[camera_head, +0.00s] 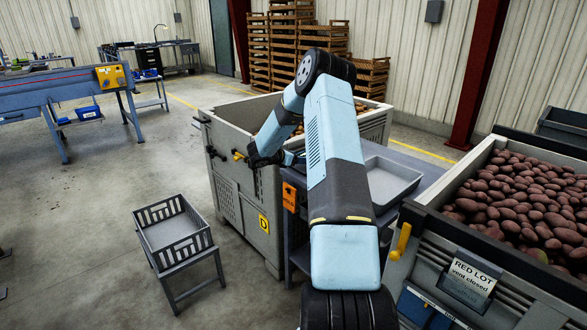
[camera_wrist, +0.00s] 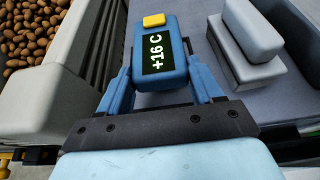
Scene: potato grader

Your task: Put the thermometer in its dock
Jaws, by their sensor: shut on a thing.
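The thermometer (camera_wrist: 160,52) is a blue block with a yellow button and a dark display reading +16 C, seen in the wrist view. My gripper (camera_wrist: 160,85) is shut on it, a blue finger on each side. In the wrist view, a pale grey stepped block (camera_wrist: 250,65) stands right of the thermometer, on a grey surface. I cannot tell whether it is the dock; no dock is clearly identifiable.
A grey tray (camera_head: 393,182) lies on the bench behind my arm. An orange sign (camera_head: 290,197) hangs at the bench's front. A bin of red potatoes (camera_head: 490,268) stands right. A crate on a stand (camera_head: 178,242) is at left; open floor lies around it.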

